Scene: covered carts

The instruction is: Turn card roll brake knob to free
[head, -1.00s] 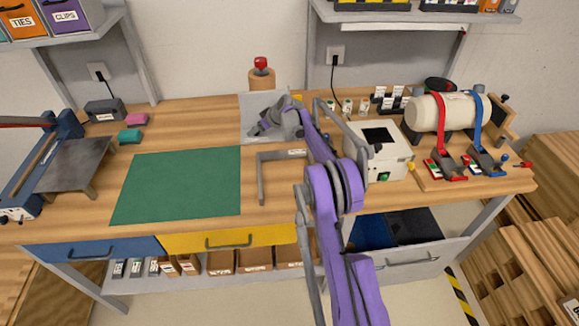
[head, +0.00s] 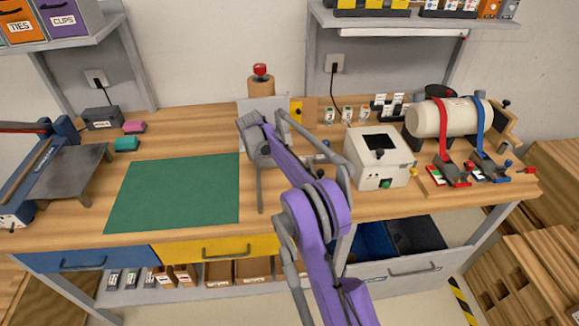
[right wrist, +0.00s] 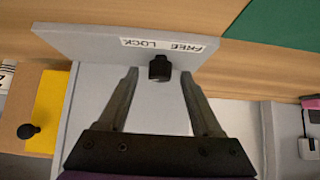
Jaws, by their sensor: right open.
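The black brake knob (right wrist: 159,68) shows in the right wrist view, below a white label (right wrist: 162,46) with the words FREE and LOCK, upside down there. The label is on a grey plate (right wrist: 90,42). My right gripper (right wrist: 160,77) is open, with one fingertip on each side of the knob. I see gaps on both sides, so it does not grip the knob. I cannot tell which word the knob points to. In the head view my right purple arm reaches to the grey panel (head: 278,103) and covers the knob. My left gripper is not in view.
A red-topped brown post (head: 261,86) stands behind the panel. A white box machine (head: 380,158) stands to the right. The green mat (head: 175,193) is clear.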

